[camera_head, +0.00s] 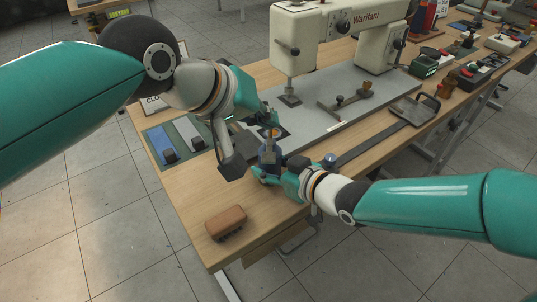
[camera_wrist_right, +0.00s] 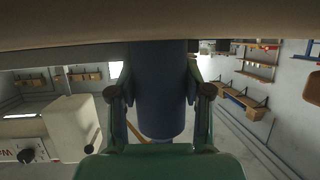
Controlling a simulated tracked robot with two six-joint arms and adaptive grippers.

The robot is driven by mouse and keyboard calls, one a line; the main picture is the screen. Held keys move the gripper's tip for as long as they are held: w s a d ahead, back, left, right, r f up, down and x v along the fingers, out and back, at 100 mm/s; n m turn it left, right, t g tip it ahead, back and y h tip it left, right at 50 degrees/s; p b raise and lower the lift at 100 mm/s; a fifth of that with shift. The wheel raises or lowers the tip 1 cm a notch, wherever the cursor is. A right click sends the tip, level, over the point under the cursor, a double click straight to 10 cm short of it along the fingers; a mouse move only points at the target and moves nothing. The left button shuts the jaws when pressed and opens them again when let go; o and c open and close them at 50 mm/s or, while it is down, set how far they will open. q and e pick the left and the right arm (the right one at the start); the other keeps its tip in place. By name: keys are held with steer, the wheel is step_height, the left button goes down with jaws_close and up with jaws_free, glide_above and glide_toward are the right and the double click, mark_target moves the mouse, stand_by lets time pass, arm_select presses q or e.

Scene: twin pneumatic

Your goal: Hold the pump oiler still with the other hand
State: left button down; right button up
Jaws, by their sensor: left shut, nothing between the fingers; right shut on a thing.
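The pump oiler (camera_wrist_right: 158,95) shows in the right wrist view as a dark blue upright cylinder between my right fingers. In the head view its blue-grey body (camera_head: 268,153) stands near the front edge of the bench, partly hidden by my grippers. My right gripper (camera_head: 266,171) comes in from the right and is shut on the oiler's body, low down. My left gripper (camera_head: 268,122) is above, close to the oiler's top, shut with nothing between its fingers. Whether its fingertips touch the oiler I cannot tell.
A cream sewing machine (camera_head: 318,28) stands on a grey plate behind the oiler. A brown brush-like block (camera_head: 225,222) lies at the front left corner of the bench. A green mat (camera_head: 186,154) with tools lies left. A long-handled flat tool (camera_head: 375,139) lies right of the oiler.

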stand_by(0.3)
steer(key=o, duration=1.5)
steer(key=shift+c, duration=0.2)
